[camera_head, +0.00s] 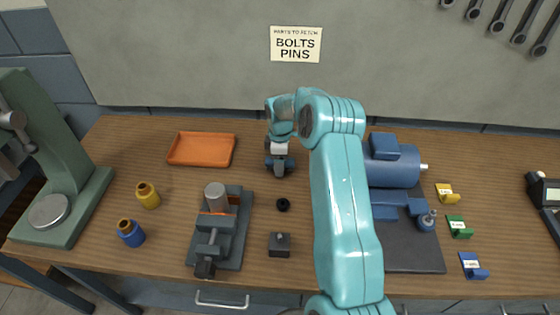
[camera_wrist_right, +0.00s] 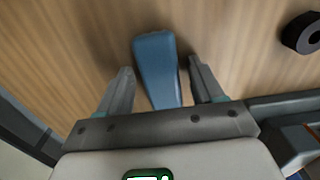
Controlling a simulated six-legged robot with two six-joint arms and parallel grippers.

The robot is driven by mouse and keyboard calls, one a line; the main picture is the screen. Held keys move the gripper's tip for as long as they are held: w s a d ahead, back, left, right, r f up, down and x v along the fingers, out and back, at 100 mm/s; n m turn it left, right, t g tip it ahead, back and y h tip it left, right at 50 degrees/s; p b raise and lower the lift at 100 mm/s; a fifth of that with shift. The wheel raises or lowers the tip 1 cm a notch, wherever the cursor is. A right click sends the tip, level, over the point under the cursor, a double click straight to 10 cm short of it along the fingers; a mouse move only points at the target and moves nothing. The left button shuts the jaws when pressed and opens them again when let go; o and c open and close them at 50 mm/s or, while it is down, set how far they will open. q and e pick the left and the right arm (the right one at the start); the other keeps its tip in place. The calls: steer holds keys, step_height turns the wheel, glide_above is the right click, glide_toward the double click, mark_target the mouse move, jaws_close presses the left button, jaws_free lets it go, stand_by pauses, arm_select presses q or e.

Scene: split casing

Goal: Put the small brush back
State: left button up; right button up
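My right gripper (camera_head: 279,170) points down over the table, behind the middle of the bench. In the right wrist view the right gripper (camera_wrist_right: 158,85) is open, with its two grey fingers apart. A blue, tapered piece (camera_wrist_right: 157,66) lies between the fingers, with a gap on each side. It looks like a handle, possibly the small brush's, but no bristles show and its lower end is hidden by the gripper body. In the head view the gripper mostly covers it. My left gripper is not in view.
An orange tray (camera_head: 202,150) lies behind left. A vise (camera_head: 221,235), a black ring (camera_head: 283,204) and a small dark block (camera_head: 279,245) stand in front. A blue motor (camera_head: 393,165) is to the right. Blue and yellow bottles (camera_head: 130,234) (camera_head: 147,196) stand at left.

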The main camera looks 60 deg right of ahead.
steer(key=shift+a, duration=0.1)
steer(key=shift+r+p, duration=0.3)
step_height(320, 180, up, 12)
steer(key=b, duration=0.1)
stand_by(0.3)
steer(key=shift+f, duration=0.15)
steer(key=shift+s, duration=0.1)
